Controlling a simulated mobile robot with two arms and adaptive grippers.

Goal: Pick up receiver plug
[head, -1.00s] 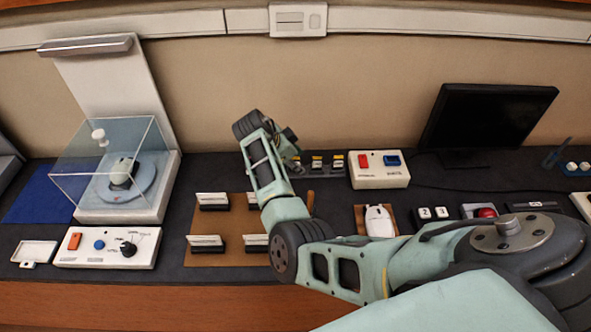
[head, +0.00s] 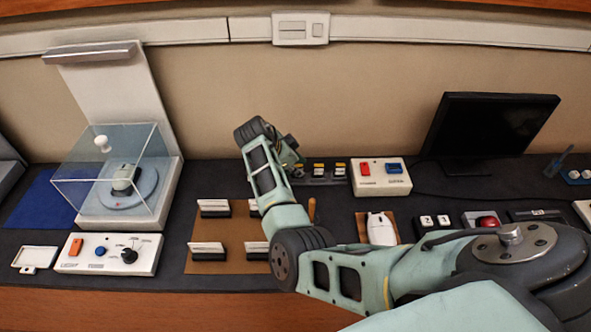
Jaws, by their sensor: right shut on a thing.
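My right arm reaches in from the lower right, and my right gripper (head: 291,158) is at the left end of a row of small plugs with yellow and white tops (head: 319,169) at the back of the counter. The gripper is small and partly hidden by its own wrist. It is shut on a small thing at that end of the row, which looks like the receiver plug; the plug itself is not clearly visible. My left gripper is not in view.
A white box with red and blue buttons (head: 380,177) stands just right of the plug row. A brown mat (head: 232,233) with card holders lies in front. A clear case (head: 80,185) is at left, a black monitor (head: 490,130) at right.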

